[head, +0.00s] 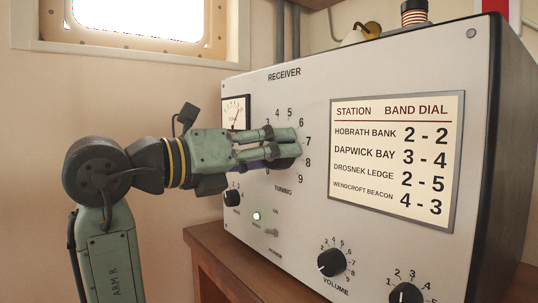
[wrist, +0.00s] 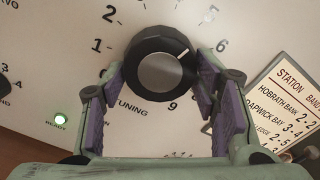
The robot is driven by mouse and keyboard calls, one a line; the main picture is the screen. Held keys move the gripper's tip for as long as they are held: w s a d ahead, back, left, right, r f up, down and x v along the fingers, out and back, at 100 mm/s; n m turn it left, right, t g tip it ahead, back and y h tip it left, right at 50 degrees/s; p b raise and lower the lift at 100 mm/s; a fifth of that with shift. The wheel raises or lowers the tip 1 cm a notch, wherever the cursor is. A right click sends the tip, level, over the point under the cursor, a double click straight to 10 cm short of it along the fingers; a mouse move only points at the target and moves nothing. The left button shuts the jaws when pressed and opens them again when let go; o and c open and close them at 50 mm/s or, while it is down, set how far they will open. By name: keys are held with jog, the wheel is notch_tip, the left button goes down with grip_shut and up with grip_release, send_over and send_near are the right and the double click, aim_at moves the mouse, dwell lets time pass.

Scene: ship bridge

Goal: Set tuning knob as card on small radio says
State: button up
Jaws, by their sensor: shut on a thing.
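The black tuning knob (wrist: 163,72) sits on the white front of the receiver (head: 300,85), inside a printed number scale. Its white pointer line points up and right in the wrist view, roughly toward 6 to 7; the exact number is hard to tell. My gripper (wrist: 160,82) is shut on the knob, purple pads at its left and right sides. In the head view my gripper (head: 283,150) covers most of the knob. No small radio or card on one is in view.
A station card (head: 395,155) on the receiver lists Hobrath Bank 2-2, Dapwick Bay 3-4, Drosnek Ledge 2-5, Wendcroft Beacon 4-3. Below are a volume knob (head: 332,262), another black knob (head: 405,293) and a lit green ready lamp (wrist: 60,121). A wooden bench (head: 205,245) supports the receiver.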

dwell(0.3)
jog(key=o, duration=1.1)
jog(key=shift+o, duration=0.2)
jog(key=v, duration=1.2)
